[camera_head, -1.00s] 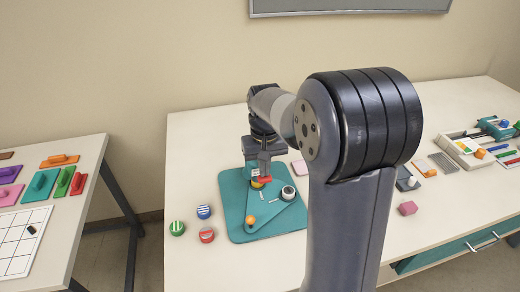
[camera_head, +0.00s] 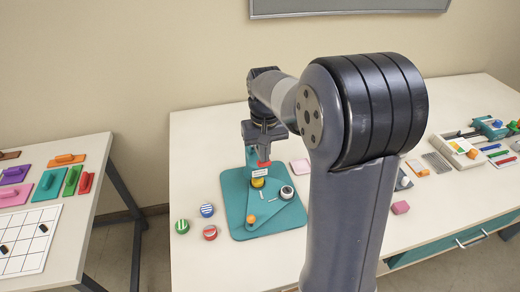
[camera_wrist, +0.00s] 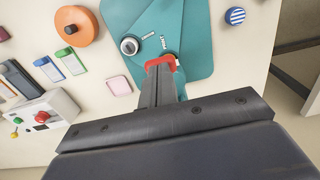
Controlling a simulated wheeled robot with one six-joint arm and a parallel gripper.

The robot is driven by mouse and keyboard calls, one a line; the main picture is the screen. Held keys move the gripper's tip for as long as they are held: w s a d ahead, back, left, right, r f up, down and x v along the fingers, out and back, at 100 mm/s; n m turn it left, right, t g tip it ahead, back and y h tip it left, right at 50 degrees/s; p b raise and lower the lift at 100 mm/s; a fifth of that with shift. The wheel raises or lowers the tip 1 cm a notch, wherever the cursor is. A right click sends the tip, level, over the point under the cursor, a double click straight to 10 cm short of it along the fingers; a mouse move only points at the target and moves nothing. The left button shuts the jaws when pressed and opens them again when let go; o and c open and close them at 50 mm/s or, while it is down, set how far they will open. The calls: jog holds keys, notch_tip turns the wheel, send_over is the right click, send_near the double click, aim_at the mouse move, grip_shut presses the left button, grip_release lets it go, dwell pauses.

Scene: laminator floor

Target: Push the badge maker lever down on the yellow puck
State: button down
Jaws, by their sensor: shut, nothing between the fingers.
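The badge maker stands on a teal base (camera_head: 236,213) on the long table, with a teal upright at its back. Its red lever grip (camera_head: 264,163) is raised, with a gap above the yellow puck (camera_head: 258,182). My gripper (camera_head: 262,158) is shut and empty, pointing down right at the red grip. In the wrist view, my closed fingertips (camera_wrist: 160,68) overlap the red grip (camera_wrist: 169,59), which shows around them. I cannot tell whether they touch it. The yellow puck is hidden in the wrist view.
A grey-white dial (camera_head: 287,192) and an orange knob (camera_head: 251,219) sit on the teal base. Green, blue and red striped pucks (camera_head: 208,210) lie to its left. A side table (camera_head: 75,218) stands left.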

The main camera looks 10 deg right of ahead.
jog(key=shift+r+p, duration=1.35)
jog(key=shift+r, duration=0.5)
jog(key=shift+f, duration=0.15)
